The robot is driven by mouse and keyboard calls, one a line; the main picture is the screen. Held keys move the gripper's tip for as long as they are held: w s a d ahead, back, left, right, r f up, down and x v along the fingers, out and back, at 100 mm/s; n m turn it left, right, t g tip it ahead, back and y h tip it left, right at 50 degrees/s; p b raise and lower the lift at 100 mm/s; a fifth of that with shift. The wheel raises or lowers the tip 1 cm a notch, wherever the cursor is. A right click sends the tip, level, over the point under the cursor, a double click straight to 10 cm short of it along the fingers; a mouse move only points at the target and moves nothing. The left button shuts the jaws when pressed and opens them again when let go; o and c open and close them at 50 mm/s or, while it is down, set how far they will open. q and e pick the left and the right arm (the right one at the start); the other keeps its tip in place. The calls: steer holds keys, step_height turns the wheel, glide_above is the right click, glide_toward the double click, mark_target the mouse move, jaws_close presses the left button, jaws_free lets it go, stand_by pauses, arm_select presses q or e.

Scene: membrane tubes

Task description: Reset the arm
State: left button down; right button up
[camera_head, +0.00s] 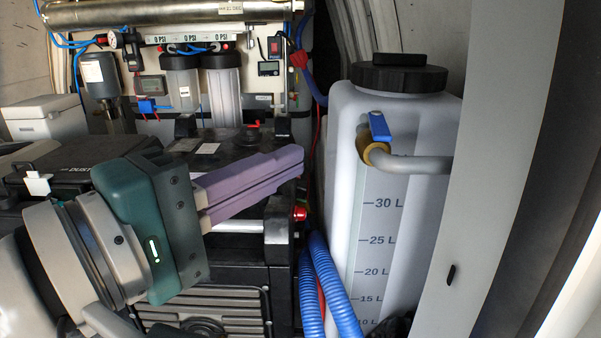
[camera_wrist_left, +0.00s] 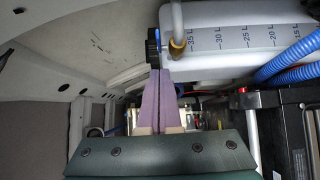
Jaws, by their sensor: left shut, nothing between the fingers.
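My left gripper (camera_head: 298,160) comes in from the left in the head view, with a green body and two long purple fingers pointing right. The fingers lie together with nothing between them. They end in front of the black equipment box, left of the white water tank (camera_head: 400,240). In the left wrist view the purple fingers (camera_wrist_left: 159,75) also lie side by side, with their tips near the tank's black cap (camera_wrist_left: 153,48). My right gripper is in neither view.
The tank has a blue-handled valve (camera_head: 378,128) and litre marks. Blue corrugated hoses (camera_head: 335,285) run down beside it. Clear filter housings (camera_head: 222,90) and a metal cylinder (camera_head: 170,13) are at the back. A grey panel (camera_head: 500,170) closes off the right.

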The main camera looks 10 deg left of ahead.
arm_select(q)
steer(key=s+a+f+m+g+y+p, duration=0.2)
steer(key=s+a+m+g+y+p, duration=0.2)
steer(key=s, duration=0.6)
steer(key=s+a+f+m+g+y+p, duration=0.3)
steer(key=s+a+m+g+y+p, duration=0.2)
steer(key=s+a+m+g+p, duration=0.2)
steer(key=s+a+m, duration=0.1)
steer(key=s+m, duration=0.1)
steer(key=s, duration=0.1)
steer(key=shift+y, duration=0.3)
